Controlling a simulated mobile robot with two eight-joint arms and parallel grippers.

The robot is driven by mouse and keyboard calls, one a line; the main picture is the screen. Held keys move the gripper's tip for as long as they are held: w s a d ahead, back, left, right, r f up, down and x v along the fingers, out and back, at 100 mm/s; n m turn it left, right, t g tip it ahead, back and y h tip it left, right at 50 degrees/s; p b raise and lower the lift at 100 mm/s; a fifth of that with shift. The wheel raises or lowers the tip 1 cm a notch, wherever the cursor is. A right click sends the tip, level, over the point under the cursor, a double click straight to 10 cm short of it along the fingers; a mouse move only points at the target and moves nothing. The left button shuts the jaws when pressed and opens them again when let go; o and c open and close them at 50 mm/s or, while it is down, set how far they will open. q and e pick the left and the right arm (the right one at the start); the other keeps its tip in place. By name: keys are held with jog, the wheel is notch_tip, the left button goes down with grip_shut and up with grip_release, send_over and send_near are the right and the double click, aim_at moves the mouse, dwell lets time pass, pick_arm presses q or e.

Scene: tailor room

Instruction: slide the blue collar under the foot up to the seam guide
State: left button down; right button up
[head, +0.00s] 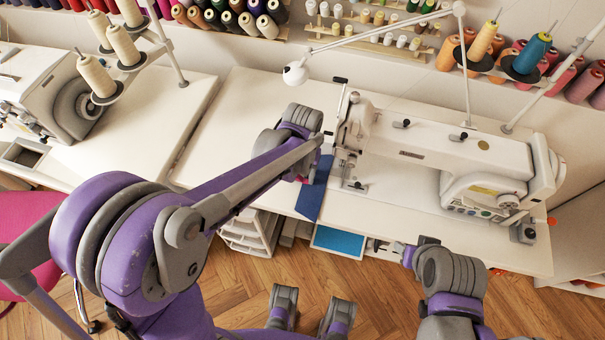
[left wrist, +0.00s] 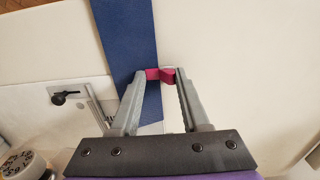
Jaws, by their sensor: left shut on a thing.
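The blue collar (head: 314,190) is a flat dark blue strip lying on the white sewing table (head: 232,150), left of the sewing machine's needle end. I cannot make out the seam guide. My right gripper (head: 404,252) is low at the table's front edge; its jaws are too small to read.
Another machine (head: 40,85) stands on the left table. A lamp (head: 295,73) hangs over the work area. Thread spools line the back wall. A blue-lined drawer (head: 338,242) shows below the table front. A pink chair (head: 30,235) is at left. The table left of the collar is bare.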

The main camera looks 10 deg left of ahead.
aim_at(316, 184)
pick_arm(q)
jog(key=shift+d, duration=0.2)
jog(key=shift+d, duration=1.65)
jog(key=shift+c, duration=1.5)
grip_release()
notch_tip(316, 184, up, 11)
jog(key=p, duration=0.1)
